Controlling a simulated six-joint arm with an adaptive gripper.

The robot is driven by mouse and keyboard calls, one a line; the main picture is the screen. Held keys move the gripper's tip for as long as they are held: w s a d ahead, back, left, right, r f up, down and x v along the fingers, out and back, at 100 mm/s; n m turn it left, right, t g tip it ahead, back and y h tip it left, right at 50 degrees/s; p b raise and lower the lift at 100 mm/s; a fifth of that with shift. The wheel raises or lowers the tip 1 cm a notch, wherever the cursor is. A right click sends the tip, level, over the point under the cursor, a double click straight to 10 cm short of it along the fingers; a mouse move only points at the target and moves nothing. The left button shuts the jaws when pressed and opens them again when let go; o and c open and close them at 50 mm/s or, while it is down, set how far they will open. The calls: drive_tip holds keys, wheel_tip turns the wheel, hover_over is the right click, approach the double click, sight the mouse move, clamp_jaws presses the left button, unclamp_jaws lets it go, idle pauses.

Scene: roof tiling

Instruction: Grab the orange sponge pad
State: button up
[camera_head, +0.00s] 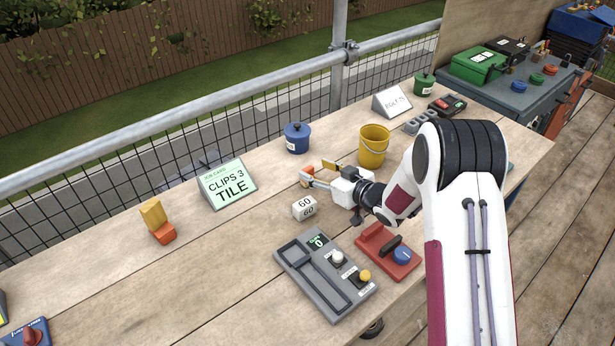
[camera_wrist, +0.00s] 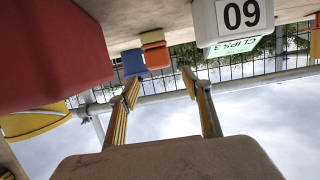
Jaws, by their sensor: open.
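A small orange pad (camera_head: 307,170) lies on the wooden bench (camera_head: 250,235), in front of the blue lidded pot. In the wrist view, which is upside down, the orange pad (camera_wrist: 155,53) shows beyond the gap between my fingertips, with the blue pot (camera_wrist: 133,62) behind it. My gripper (camera_head: 315,172) is open and empty, low over the bench close to the pad. In the wrist view its two yellow-padded fingers (camera_wrist: 161,78) are apart, with nothing between them. The head view does not show clearly whether a finger touches the pad.
A white block marked 60 (camera_head: 304,208) stands near my gripper. A yellow bucket (camera_head: 373,146) is at right; a grey counter panel (camera_head: 290,262) and red device (camera_head: 402,270) are in front. A job card (camera_head: 228,184) and orange-yellow blocks (camera_head: 157,222) stand left.

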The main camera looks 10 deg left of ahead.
sight(309, 169)
drive_tip(key=shift+f, duration=0.6)
drive_tip(key=shift+x, duration=2.5)
drive_tip(key=shift+r, duration=0.1)
drive_tip(key=c, duration=1.2)
